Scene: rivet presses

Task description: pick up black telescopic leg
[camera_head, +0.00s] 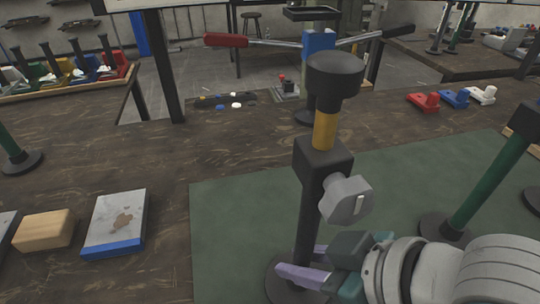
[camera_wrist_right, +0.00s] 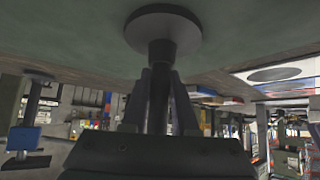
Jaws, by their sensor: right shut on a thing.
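The black telescopic leg (camera_head: 310,210) stands upright on the green mat (camera_head: 230,225) in the head view. It has a yellow inner section, a wide black top and a grey side knob (camera_head: 346,199). My right gripper (camera_head: 308,268) comes in from the lower right, its fingers shut on the lower tube just above the round base. In the right wrist view, upside down, the leg (camera_wrist_right: 159,85) runs between the two fingers, with its round base (camera_wrist_right: 163,27) at the mat. Whether the base touches the mat is unclear. My left gripper is not in view.
A green leg (camera_head: 485,185) stands at the right, and another green leg (camera_head: 12,150) at the left edge. A blue-edged block (camera_head: 116,222) and a wooden block (camera_head: 43,230) lie at left. Small red, blue and white parts (camera_head: 453,98) sit at the back right.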

